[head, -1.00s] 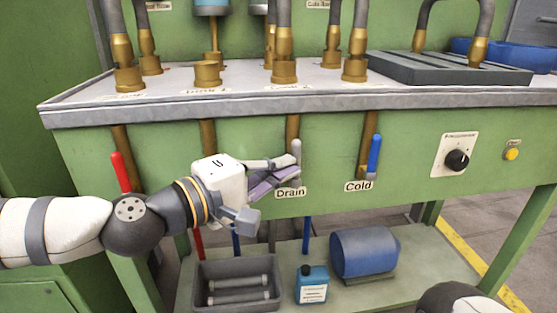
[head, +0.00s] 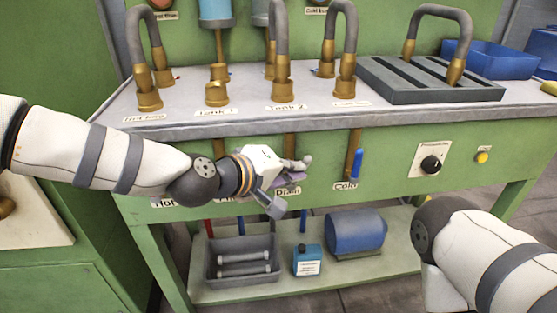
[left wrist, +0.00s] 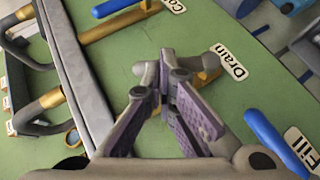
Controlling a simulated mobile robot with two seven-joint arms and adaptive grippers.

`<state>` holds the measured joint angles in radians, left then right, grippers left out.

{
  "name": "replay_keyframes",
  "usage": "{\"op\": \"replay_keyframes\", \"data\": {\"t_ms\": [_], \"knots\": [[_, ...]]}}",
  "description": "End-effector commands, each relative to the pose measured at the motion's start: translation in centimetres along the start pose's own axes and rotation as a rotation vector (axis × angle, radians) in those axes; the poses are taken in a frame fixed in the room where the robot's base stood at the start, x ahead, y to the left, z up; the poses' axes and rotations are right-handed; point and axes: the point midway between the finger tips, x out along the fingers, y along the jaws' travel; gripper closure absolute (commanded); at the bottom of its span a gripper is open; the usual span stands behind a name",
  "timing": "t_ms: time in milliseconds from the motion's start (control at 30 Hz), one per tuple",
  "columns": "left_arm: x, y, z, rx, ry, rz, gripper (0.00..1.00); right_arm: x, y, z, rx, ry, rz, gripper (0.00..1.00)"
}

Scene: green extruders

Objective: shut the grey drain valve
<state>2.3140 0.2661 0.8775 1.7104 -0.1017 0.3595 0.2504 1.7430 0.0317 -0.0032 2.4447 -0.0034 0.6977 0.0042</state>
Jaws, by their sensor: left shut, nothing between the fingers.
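The grey drain valve handle shows in the left wrist view (left wrist: 146,73), partly hidden behind my fingers and running roughly along its brass pipe (left wrist: 205,76). The Drain label (left wrist: 230,62) is beside it; in the head view the label (head: 288,191) is partly covered by my gripper. My left gripper (head: 298,170) is shut and empty, right at the valve. In the left wrist view its purple-padded fingers (left wrist: 168,62) cross in front of the handle. I cannot tell whether they touch it. My right gripper is out of view.
The blue Cold handle (head: 357,163) is right of the drain valve. Another blue handle, by the Fill label, is close to my fingers in the left wrist view (left wrist: 272,140). The counter edge (head: 400,115) overhangs above. A grey bin (head: 213,272), a blue bottle (head: 307,262) and a blue cylinder (head: 355,232) stand below.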

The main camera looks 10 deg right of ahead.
Motion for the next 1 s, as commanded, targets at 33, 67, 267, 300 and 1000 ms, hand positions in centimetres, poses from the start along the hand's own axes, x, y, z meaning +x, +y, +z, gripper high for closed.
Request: {"op": "replay_keyframes", "data": {"t_ms": [33,67,267,300,1000], "knots": [[-0.1,0.4,-0.1,-0.005,0.003,0.001,1.0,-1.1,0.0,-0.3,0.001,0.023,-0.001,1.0],[0.0,0.4,0.0,-0.005,0.002,0.002,1.0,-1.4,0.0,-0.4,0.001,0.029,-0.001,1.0],[1.0,0.7,0.7,0.011,-0.001,-0.016,1.0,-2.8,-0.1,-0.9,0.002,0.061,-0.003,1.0],[1.2,0.9,0.9,0.039,-0.002,-0.05,1.0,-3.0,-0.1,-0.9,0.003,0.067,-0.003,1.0],[3.5,0.2,2.5,0.061,-0.005,-0.113,1.0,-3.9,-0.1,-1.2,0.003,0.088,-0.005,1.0]]}}
